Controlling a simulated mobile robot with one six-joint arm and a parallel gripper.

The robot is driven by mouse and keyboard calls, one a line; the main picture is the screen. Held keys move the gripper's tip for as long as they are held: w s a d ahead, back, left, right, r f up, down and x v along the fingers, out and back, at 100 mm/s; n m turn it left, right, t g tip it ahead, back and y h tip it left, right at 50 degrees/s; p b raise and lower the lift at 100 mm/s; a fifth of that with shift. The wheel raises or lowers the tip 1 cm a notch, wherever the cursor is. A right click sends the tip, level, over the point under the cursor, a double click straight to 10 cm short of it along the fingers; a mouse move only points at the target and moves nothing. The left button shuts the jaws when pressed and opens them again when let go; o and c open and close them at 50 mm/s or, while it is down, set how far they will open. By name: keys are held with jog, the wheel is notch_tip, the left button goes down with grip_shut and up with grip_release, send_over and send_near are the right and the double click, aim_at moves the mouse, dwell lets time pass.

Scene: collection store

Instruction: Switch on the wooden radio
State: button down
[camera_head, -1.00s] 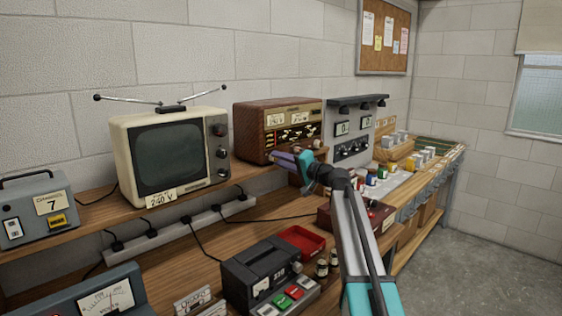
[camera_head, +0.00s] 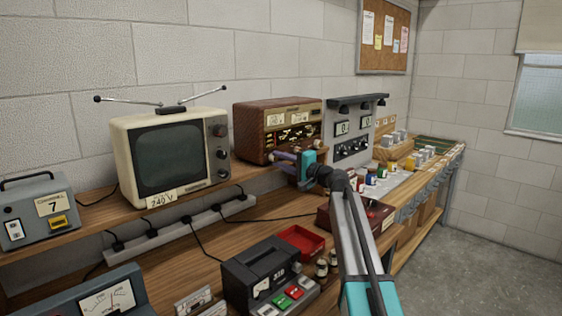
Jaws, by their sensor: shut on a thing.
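The wooden radio (camera_head: 254,132) is a brown cabinet on the shelf, right of the television. Its front has two pale labels at the top and a dark dial panel (camera_head: 293,138) with light markings. A small round knob (camera_head: 317,144) shows at the lower right of the front. My gripper (camera_head: 286,157) is teal with purple fingers and is at the lower front of the radio. It appears shut on a radio knob, which the fingers mostly hide. The exact contact is too small to see.
A cream television (camera_head: 166,155) with antennas stands left of the radio. A grey metering panel (camera_head: 352,132) stands close on the right.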

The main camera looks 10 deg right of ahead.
jog(key=c, duration=1.5)
grip_release()
jog(key=b+v, duration=0.2)
jog(key=v, duration=1.2)
jog(key=shift+f, duration=0.1)
